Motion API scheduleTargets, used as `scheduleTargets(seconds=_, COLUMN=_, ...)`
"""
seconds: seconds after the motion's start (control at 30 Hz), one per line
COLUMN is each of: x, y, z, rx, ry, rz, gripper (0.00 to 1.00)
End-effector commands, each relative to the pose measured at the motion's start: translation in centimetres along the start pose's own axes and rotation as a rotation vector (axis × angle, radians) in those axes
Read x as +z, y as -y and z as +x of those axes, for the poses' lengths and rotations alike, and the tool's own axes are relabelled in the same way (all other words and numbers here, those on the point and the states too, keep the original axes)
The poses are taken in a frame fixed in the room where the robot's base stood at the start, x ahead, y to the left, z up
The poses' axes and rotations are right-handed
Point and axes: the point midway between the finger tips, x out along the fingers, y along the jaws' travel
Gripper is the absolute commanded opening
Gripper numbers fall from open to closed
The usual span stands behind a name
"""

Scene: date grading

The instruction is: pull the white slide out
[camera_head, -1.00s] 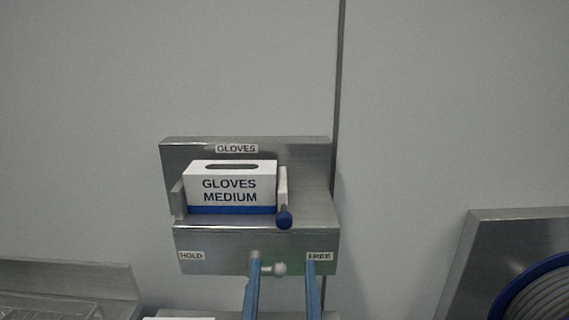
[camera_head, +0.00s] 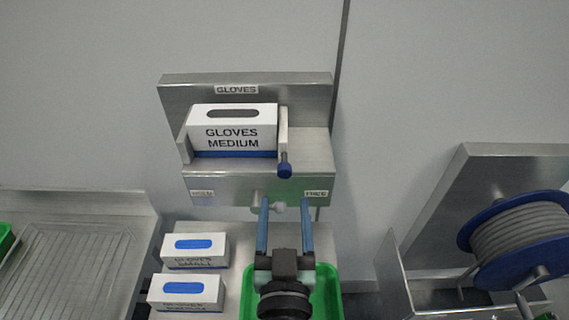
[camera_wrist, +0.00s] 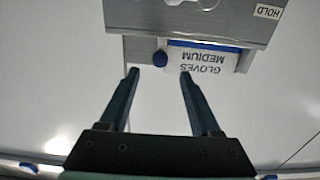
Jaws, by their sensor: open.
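The white slide (camera_head: 283,130) is an upright white plate along the right side of the glove box (camera_head: 232,135). A blue knob (camera_head: 285,170) sticks out at its front; the knob also shows in the wrist view (camera_wrist: 160,57). My gripper (camera_head: 285,202) is open and empty. In the head view its blue fingertips lie just below the knob, one to each side. In the wrist view the knob appears beyond the gap between the fingertips (camera_wrist: 159,74), apart from them. How far off it is, I cannot tell exactly.
The steel shelf (camera_head: 230,188) has HOLD and FREE labels and a pale ball-ended lever (camera_head: 279,208) close behind my fingers. Below are two small white boxes (camera_head: 195,250) and a green tray (camera_head: 327,290). A cable reel (camera_head: 520,240) stands right.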

Motion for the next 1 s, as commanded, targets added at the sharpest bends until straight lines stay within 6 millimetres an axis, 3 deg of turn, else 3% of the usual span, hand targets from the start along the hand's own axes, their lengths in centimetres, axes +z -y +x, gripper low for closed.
scheduleTargets(seconds=0.2, x=-0.5, y=0.0, z=4.1, rx=0.0, ry=-0.002, rz=0.001, gripper=0.64)
scheduleTargets(seconds=0.5, x=-0.3, y=0.0, z=7.7, rx=0.0, ry=-0.002, rz=0.001, gripper=0.64)
scheduleTargets(seconds=0.93, x=-0.1, y=0.0, z=8.4, rx=0.0, ry=-0.002, rz=0.0, gripper=0.64)
scheduleTargets(seconds=1.0, x=-0.1, y=0.0, z=8.4, rx=0.0, ry=-0.002, rz=0.0, gripper=0.53)
